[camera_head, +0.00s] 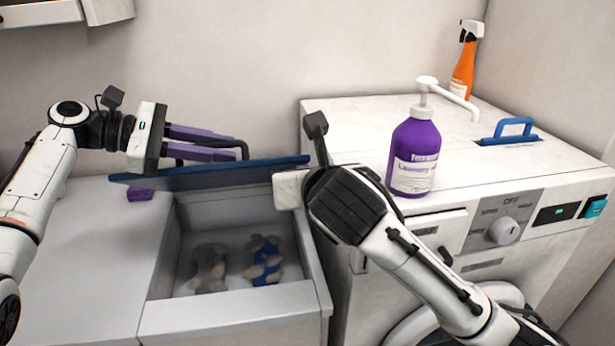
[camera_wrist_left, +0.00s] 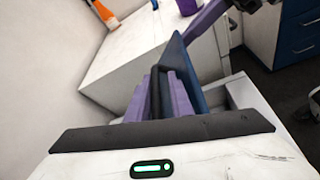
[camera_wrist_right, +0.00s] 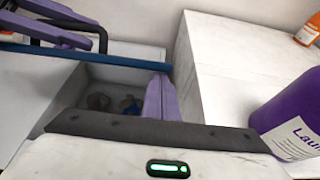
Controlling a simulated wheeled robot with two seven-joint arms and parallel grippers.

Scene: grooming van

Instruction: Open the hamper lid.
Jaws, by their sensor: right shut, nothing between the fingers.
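The hamper (camera_head: 235,312) is a grey-white bin, its top opening uncovered and several mottled brown and blue items inside. Its blue lid (camera_head: 215,172) stands raised along the back of the opening, seen nearly edge-on. The lid also shows in the left wrist view (camera_wrist_left: 192,85) and the right wrist view (camera_wrist_right: 110,57). My left gripper (camera_head: 238,148) is at the lid's black handle (camera_wrist_left: 157,92), with its purple fingers on either side of the bar, apparently shut on it. My right gripper (camera_wrist_right: 160,98) is shut and empty near the opening's right side; my arm hides its fingers in the head view.
A white washing machine (camera_head: 350,122) stands right of the hamper. On it are a purple pump bottle (camera_head: 413,150), an orange spray bottle (camera_head: 463,75) and a blue handle (camera_head: 515,128). A small purple item (camera_head: 140,195) lies on the white surface left of the opening.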

